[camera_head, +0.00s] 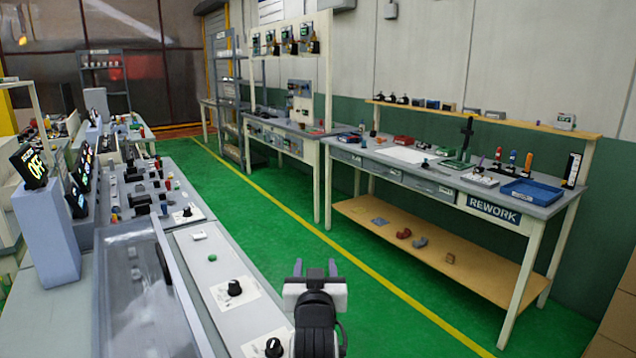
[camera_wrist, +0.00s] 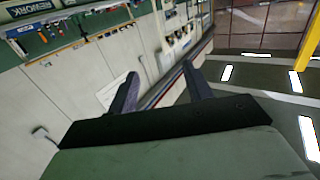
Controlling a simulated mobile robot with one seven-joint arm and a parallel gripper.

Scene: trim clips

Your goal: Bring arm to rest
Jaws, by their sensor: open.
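My gripper (camera_head: 315,268) is raised over the aisle at the bottom middle of the head view, to the right of the near console. Its two dark fingers stand apart with nothing between them. In the wrist view my gripper (camera_wrist: 160,88) also shows open and empty, with the wall and shelving far beyond the fingers. The gripper touches nothing that I can see. My arm below it is partly cut off by the lower picture edge.
A console (camera_head: 225,262) with knobs and a clear cover (camera_head: 140,290) lies close on the left. The rework bench (camera_head: 535,212), with a blue tray (camera_head: 531,192) and tools, stands on the right. The green floor (camera_head: 290,222) between them is clear. Cardboard boxes (camera_head: 615,310) stand at lower right.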

